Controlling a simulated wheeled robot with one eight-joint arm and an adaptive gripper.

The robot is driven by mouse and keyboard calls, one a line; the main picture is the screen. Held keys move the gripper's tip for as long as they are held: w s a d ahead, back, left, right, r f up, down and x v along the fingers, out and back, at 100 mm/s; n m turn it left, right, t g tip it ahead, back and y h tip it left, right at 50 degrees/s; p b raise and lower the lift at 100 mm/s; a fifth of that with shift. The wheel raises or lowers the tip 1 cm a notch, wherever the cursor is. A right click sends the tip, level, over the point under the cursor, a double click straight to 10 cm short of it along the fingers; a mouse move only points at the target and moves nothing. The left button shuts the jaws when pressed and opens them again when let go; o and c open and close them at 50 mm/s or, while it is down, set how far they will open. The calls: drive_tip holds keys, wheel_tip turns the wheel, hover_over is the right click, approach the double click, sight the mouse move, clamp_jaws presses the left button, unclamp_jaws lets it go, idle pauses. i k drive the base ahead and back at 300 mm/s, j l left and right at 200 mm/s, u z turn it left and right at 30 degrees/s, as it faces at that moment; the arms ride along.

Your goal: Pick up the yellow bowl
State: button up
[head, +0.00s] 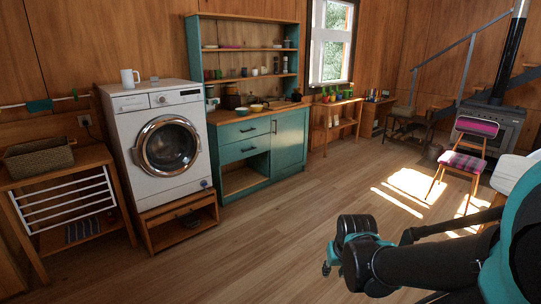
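A small yellow bowl (257,107) sits on the wooden top of the teal cabinet (289,145), towards the back of the room. It is small in the picture, and other small kitchen items stand close to it. My gripper (329,267) is at the lower right, in front of the open floor and far from the bowl. It points away to the left, and its fingers are too small and partly hidden to tell whether they are open or shut. I see nothing held in it.
A white washing machine (122,120) with a white mug (130,78) on top stands left of the cabinet. A wooden table with a basket (38,159) is further left. The middle floor is clear.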

sight(257, 109)
drive_tip(key=i, duration=2.6)
drive_tip(key=l+z, duration=0.05)
drive_tip(key=l, duration=0.05)
